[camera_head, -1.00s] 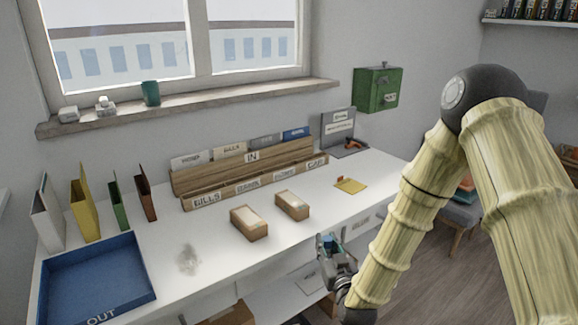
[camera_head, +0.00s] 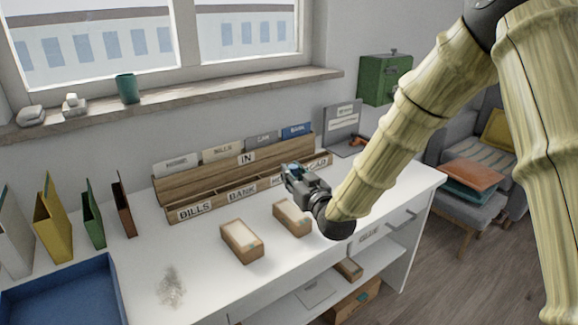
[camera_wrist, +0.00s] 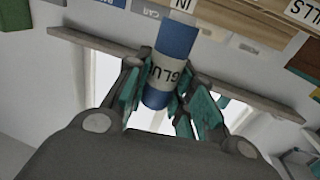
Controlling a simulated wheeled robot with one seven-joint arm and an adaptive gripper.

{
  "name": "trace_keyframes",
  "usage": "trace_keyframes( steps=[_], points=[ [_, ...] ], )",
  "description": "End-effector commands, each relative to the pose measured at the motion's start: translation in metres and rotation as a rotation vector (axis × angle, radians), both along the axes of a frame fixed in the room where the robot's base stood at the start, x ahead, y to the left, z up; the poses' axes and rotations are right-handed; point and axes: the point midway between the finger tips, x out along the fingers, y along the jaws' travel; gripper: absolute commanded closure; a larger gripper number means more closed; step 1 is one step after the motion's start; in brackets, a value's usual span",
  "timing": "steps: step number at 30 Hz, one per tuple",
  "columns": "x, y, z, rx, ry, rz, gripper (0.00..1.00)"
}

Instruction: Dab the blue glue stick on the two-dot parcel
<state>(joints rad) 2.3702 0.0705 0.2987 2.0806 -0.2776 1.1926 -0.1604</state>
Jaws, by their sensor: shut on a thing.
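My gripper (camera_head: 299,180) is shut on the blue glue stick (camera_wrist: 178,40), which has a white GLUE label, seen up close in the wrist view. In the head view my gripper is over the desk, just above and behind the right parcel (camera_head: 291,219), apart from it. The left parcel (camera_head: 241,241) lies beside it on the white desk. Both are brown boxes with pale tops. Their dots are too small to make out, so I cannot tell which is the two-dot parcel.
A wooden letter sorter (camera_head: 185,190) with labelled slots stands behind the parcels. Upright coloured folders (camera_head: 52,215) and a blue tray (camera_head: 60,290) are at the left. A green box (camera_head: 385,79) hangs on the wall.

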Motion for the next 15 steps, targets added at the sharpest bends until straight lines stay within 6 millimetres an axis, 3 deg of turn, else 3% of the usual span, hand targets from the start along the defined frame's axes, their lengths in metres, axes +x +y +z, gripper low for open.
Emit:
trace_keyframes(
  steps=[8, 15],
  points=[
    [0.000, 0.012, -0.010, 0.000, 0.000, 0.015, 0.96],
    [0.000, 0.014, -0.030, 0.000, 0.000, 0.017, 0.96]
  ],
)
